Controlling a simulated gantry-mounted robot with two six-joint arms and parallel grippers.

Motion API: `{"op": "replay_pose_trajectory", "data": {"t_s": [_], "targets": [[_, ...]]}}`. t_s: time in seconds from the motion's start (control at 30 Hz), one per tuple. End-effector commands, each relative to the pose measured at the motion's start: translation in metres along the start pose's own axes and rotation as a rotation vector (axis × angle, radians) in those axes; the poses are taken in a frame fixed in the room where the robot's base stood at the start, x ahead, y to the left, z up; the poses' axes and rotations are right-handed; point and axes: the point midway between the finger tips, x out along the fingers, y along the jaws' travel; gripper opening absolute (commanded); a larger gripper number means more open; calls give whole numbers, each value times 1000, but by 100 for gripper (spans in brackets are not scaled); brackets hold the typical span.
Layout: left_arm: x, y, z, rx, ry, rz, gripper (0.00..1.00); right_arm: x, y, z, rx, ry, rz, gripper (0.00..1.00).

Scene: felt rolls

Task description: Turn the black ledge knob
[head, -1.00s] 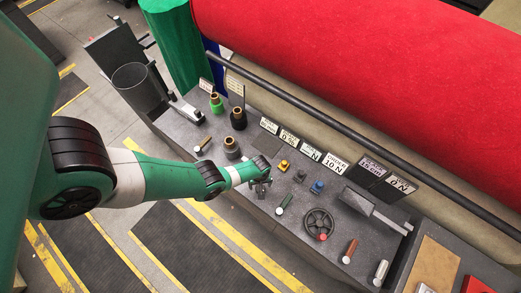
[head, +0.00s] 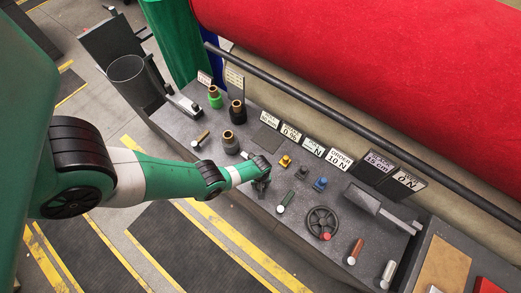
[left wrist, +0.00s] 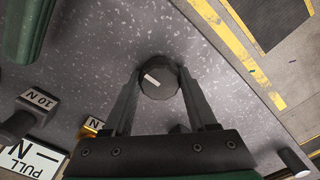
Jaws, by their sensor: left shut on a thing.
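The black ledge knob (left wrist: 158,84) is a short dark cylinder with a white mark on its face, seen in the left wrist view on the speckled grey ledge (left wrist: 110,45). My left gripper (left wrist: 157,90) has one finger on each side of the knob and is shut on it. The white mark lies at a slant. In the head view my left gripper (head: 261,186) is at the front part of the ledge, and it hides the knob there. My right gripper is in neither view.
A yellow knob (head: 285,161), a blue knob (head: 320,184), a green-handled lever (head: 285,202) and a black handwheel (head: 322,222) stand right of my gripper. Bottle-like posts (head: 229,142) stand to its left. Label signs (head: 313,147) and a dark rail (head: 300,100) run behind.

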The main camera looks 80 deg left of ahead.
Motion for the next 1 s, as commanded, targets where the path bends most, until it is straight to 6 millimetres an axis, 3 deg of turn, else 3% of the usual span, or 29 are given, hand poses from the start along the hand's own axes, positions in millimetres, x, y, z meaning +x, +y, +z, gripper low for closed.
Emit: {"op": "replay_pose_trajectory", "data": {"t_s": [0.1, 0.47, 1.0], "targets": [[0, 0, 0, 0, 0, 0, 2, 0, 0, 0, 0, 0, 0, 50], [0, 0, 0, 64, 0, 0, 2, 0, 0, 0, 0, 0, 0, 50], [0, 0, 0, 497, 0, 0, 2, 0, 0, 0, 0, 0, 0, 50]]}}
